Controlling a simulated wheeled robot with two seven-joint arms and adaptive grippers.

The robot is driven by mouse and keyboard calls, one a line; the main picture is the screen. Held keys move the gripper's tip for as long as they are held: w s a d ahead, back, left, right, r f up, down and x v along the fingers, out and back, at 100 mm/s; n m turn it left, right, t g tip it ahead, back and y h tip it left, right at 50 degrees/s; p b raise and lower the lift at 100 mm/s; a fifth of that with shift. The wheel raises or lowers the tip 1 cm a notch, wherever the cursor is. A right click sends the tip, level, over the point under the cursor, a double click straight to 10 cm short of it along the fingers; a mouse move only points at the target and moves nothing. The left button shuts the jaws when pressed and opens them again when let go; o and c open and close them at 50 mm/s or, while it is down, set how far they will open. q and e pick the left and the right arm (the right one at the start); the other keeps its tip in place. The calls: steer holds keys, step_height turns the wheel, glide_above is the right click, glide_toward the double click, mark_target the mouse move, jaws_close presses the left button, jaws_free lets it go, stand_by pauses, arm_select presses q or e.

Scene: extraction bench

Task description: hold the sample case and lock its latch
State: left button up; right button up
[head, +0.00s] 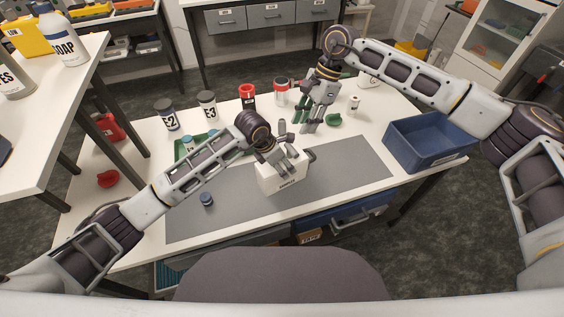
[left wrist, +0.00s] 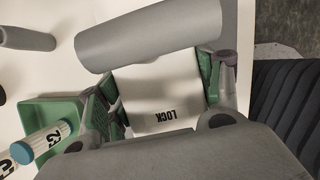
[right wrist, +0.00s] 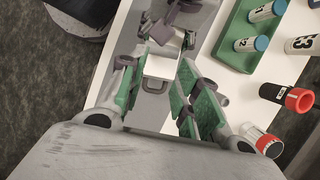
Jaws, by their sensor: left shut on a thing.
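The white sample case (head: 284,183) stands on the grey mat (head: 350,162). My left gripper (head: 285,164) is over it, shut on its sides. In the left wrist view the case (left wrist: 158,95) sits between the green finger pads, with the word LOCK on its face. A grey cylindrical part crosses its far edge; I cannot tell what it belongs to. My right gripper (head: 314,122) is behind the case and apart from it, with its fingers spread and empty. In the right wrist view a grey loop-like part (right wrist: 154,86) shows on the case, possibly the latch.
A blue bin (head: 428,143) stands at the bench's right end. Bottles E2 (head: 166,115) and E3 (head: 208,107) and red-marked containers (head: 248,96) line the back. A green tray (right wrist: 243,42) holds vials. A small blue-capped item (head: 207,199) lies on the mat's left. The mat's right side is clear.

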mark_target(291, 153)
steer(key=w+a+r+m+g+h, duration=0.1)
steer(key=w+a+m+g+h, duration=0.2)
steer(key=m, duration=1.3)
steer(key=shift+w+a+m+h, duration=0.4)
steer(key=shift+w+a+h, duration=0.1)
steer(key=shift+w+a, duration=0.5)
steer(key=shift+w+d+r, duration=0.1)
steer(key=shift+f, duration=0.2)
steer(key=shift+x, duration=5.85)
steer(key=shift+r, duration=0.1)
jaws_close()
